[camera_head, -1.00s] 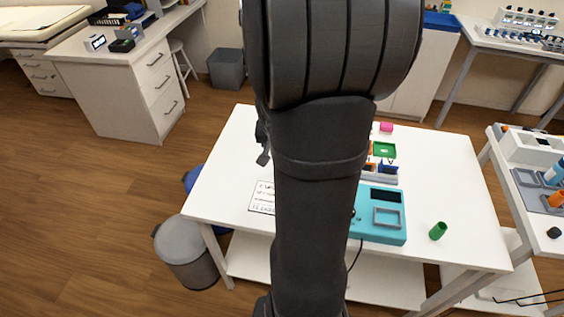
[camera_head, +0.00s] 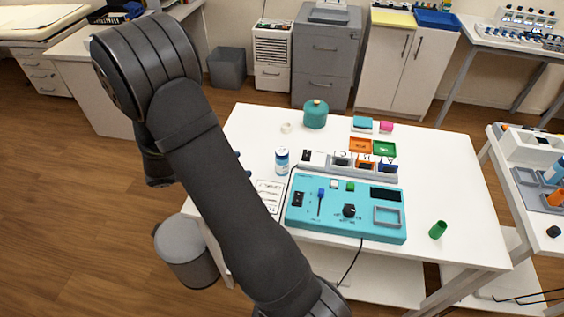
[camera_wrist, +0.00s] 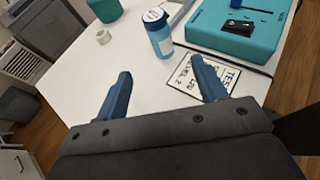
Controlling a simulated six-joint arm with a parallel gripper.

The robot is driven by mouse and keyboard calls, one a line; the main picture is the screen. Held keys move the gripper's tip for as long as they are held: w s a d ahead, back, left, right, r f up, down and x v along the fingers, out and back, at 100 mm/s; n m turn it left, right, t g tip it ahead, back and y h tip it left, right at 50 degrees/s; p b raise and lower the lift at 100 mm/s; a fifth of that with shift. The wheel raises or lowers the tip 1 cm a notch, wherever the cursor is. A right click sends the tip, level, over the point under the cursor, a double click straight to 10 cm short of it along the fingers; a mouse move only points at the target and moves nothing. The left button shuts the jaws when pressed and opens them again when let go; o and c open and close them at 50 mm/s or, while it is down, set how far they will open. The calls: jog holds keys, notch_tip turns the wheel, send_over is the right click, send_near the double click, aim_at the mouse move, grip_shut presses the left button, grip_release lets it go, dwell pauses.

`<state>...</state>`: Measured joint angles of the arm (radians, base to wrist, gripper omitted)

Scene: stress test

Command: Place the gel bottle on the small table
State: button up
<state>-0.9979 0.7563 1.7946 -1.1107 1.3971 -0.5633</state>
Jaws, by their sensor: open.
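A small blue bottle with a blue cap and white label (camera_head: 282,161) stands upright on the white table (camera_head: 455,190); it looks like the gel bottle. In the wrist view the bottle (camera_wrist: 160,38) is beyond my fingertips, roughly centred between them and apart from them. My gripper (camera_wrist: 162,72) is open, with nothing between its two blue fingers. In the head view my arm hides most of the gripper; only the blue fingertips (camera_head: 243,164) show, left of the bottle. Which table is the small one I cannot tell; another small white table (camera_head: 492,150) stands at the right edge.
A teal control panel (camera_head: 345,208) and a printed card (camera_head: 268,195) lie near the bottle. A teal jar (camera_head: 315,114), a tape roll (camera_head: 287,127) and several coloured trays are behind it. A green cup (camera_head: 438,230) stands right. Another blue bottle (camera_head: 553,172) is on the right table.

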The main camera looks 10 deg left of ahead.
aim_at(276, 161)
jog(key=x, duration=1.2)
jog(key=shift+r, duration=0.1)
jog(key=shift+w+r+x, duration=0.1)
jog(key=shift+r+x, duration=0.05)
jog(key=shift+x, duration=0.75)
jog(key=shift+w+r+x, duration=0.1)
jog(key=shift+r+x, duration=0.05)
jog(key=shift+x, duration=0.75)
jog(key=shift+r+x, duration=0.15)
jog(key=shift+x, duration=0.7)
jog(key=shift+d, duration=0.1)
jog(key=c, duration=1.2)
